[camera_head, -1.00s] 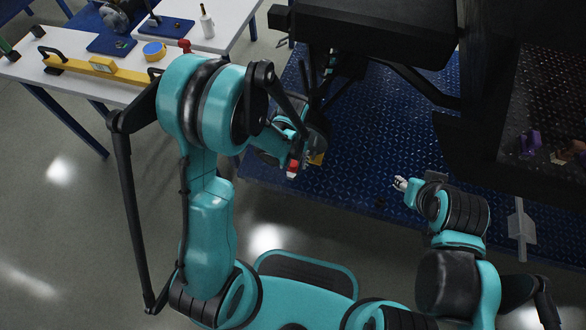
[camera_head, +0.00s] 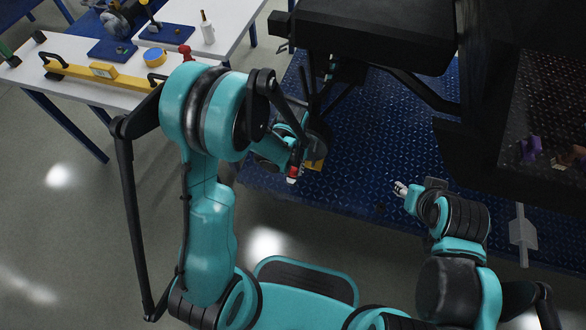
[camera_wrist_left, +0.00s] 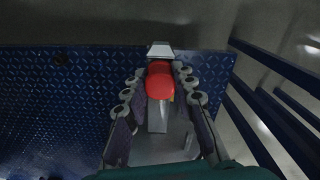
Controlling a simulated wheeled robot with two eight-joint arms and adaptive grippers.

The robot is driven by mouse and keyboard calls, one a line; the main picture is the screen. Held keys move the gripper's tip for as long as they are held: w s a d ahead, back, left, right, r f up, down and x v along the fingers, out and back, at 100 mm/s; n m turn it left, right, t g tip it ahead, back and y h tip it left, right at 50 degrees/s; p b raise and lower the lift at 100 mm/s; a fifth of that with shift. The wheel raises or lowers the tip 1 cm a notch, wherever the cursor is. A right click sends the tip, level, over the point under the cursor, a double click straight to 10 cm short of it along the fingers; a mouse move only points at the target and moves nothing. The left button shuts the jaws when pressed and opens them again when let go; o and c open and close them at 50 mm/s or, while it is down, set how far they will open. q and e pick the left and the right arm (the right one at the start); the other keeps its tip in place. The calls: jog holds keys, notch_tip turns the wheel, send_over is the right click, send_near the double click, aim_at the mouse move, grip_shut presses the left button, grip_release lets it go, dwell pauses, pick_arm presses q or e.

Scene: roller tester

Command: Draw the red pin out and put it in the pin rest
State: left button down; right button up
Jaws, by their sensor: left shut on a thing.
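The red pin (camera_head: 293,171) is held at my left gripper (camera_head: 292,168), just above the near edge of the blue platform. In the left wrist view the red pin (camera_wrist_left: 159,84) sits between the two jointed fingers of my left gripper (camera_wrist_left: 160,76), which are shut on it. A pale end cap shows beyond the red part and a grey shaft or plate lies below it. My right gripper (camera_head: 400,188) is over the platform at the right; its fingers are too small to judge. I cannot pick out the pin rest for sure.
The blue chequered platform (camera_head: 360,170) lies under both grippers. A yellow block (camera_head: 316,163) is close beside the left gripper. A dark machine frame (camera_head: 375,35) overhangs the back. A white table (camera_head: 60,83) with a yellow level (camera_head: 70,70) stands at the left.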

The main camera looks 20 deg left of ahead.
aim_at(296, 166)
pick_arm(q)
jog(key=r, duration=0.1)
jog(key=r+p, duration=0.1)
jog(key=r, duration=0.1)
jog(key=r+p, duration=0.1)
jog(key=shift+w+d+r, duration=0.15)
jog(key=shift+w+d, duration=0.15)
jog(key=shift+d, duration=0.05)
jog(key=w+d+r+p, duration=0.4)
jog(key=w+d+r, duration=0.2)
jog(key=w+d, duration=0.1)
jog(key=shift+d, duration=0.5)
jog(key=shift+w, duration=0.1)
jog(key=c, duration=2)
grip_release()
grip_shut()
jog(key=shift+f, duration=0.15)
